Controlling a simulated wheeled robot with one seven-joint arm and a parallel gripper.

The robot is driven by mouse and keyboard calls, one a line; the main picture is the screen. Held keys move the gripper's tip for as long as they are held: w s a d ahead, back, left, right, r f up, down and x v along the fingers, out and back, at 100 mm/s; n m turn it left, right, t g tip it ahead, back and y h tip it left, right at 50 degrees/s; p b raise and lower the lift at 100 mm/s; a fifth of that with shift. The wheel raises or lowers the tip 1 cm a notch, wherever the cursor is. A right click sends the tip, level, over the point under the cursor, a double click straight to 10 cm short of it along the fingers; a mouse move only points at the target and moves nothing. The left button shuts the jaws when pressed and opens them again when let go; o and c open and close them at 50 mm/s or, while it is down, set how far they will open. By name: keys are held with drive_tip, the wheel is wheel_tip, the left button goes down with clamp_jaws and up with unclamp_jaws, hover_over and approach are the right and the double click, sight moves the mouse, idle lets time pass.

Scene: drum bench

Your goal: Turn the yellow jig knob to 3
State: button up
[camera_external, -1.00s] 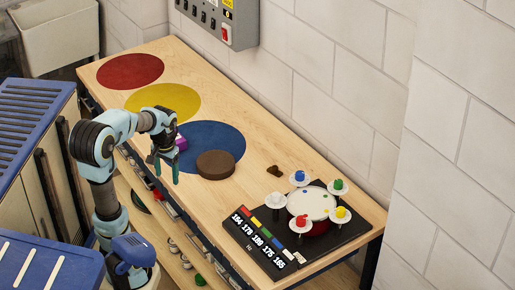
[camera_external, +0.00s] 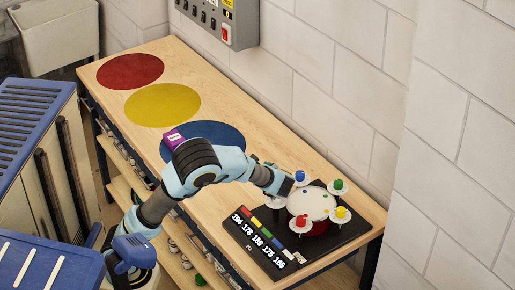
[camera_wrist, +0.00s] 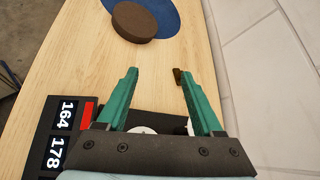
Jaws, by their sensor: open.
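Blue (camera_external: 300,175), green (camera_external: 338,184) and red (camera_external: 301,220) knobs stand on similar discs around the drum. A number strip (camera_external: 258,242) with coloured tabs lies in front. My gripper (camera_wrist: 157,73) is open and empty in the wrist view, its green fingers spread. The drum base is mostly hidden below it there. In the external view my arm end is just left of the blue knob, and the fingertips are hidden.
A brown puck (camera_wrist: 133,22) lies by the blue circle (camera_wrist: 163,12). A small brown piece (camera_wrist: 178,77) lies at the right fingertip in the wrist view. A purple block (camera_external: 173,138) shows behind my arm. The wall runs along the bench's far side.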

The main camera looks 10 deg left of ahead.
drive_tip(key=s+d+r+m+t+h, duration=0.4)
drive_tip(key=s+d+m, duration=0.35)
drive_tip(key=d, duration=0.55)
drive_tip(key=s+d+r+m+t+h, duration=0.1)
drive_tip(key=s+d+m+t+h, duration=0.2)
drive_tip(key=s+d+m+h, duration=0.7)
drive_tip(key=n+y, duration=0.4)
drive_tip(key=y, duration=0.1)
approach(342, 208)
drive_tip(key=w, duration=0.2)
drive_tip(key=shift+w+d+f+m, duration=0.15)
drive_tip(key=shift+w+f+m, duration=0.1)
drive_tip(key=shift+f, duration=0.15)
drive_tip(key=w+p, duration=0.1)
drive_tip(key=w, duration=0.2)
drive_tip(key=w+d+p, duration=0.1)
drive_tip(key=w, duration=0.2)
drive_tip(key=w+d+p, duration=0.1)
drive_tip(key=w, duration=0.3)
clamp_jaws()
